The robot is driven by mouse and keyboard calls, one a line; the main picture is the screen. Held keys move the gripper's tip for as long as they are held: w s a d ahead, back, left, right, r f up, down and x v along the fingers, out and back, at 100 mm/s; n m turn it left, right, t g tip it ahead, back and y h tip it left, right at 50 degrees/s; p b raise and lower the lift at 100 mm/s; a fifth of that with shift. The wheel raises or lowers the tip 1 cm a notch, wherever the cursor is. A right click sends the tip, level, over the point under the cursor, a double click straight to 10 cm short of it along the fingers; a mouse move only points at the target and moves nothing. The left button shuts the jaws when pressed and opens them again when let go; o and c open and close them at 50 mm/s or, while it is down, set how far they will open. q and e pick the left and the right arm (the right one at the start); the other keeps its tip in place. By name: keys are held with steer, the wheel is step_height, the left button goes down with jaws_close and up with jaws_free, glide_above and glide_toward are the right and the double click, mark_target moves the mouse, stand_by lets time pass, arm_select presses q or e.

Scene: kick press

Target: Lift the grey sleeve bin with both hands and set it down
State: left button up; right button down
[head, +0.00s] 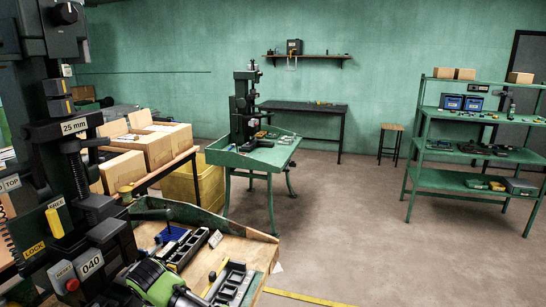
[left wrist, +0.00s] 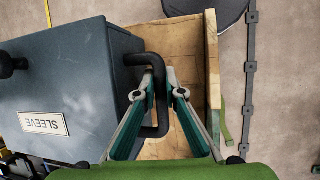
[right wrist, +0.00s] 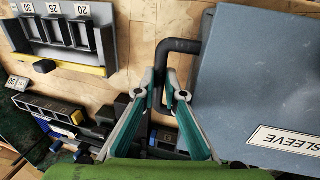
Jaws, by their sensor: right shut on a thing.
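The grey sleeve bin shows in the left wrist view (left wrist: 75,85) and the right wrist view (right wrist: 265,75), with a white SLEEVE label and a black bar handle at each end. My left gripper (left wrist: 160,92) has its fingers on either side of one handle; I cannot tell whether they press on it. My right gripper (right wrist: 161,93) is shut on the other handle (right wrist: 180,46). I cannot make out the bin in the head view. The bin is over or on the wooden bench top (right wrist: 140,35); whether it touches is unclear.
A grey slotted rack (right wrist: 65,38) and a black block tray (right wrist: 45,108) lie beside the bin. A dark press (head: 70,150) stands at the left in the head view. A green shelf rack (head: 480,185) stands far right. The middle floor is clear.

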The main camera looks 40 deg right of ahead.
arm_select(q)
steer(key=o, duration=0.5)
steer(key=shift+w+d+r, duration=0.15)
steer(key=shift+d, duration=0.1)
arm_select(e)
steer(key=shift+s+a, duration=0.1)
steer(key=shift+a, duration=0.2)
arm_select(q)
steer(key=shift+a, duration=0.1)
steer(key=shift+s+f, duration=0.2)
arm_select(e)
steer(key=c, duration=2)
jaws_free()
steer(key=shift+s+d+f, duration=0.15)
arm_select(q)
steer(key=shift+r, duration=0.1)
steer(key=shift+v, duration=0.85)
arm_select(e)
steer(key=shift+r, duration=0.4)
arm_select(q)
steer(key=v, duration=0.5)
steer(key=shift+a+r, duration=0.1)
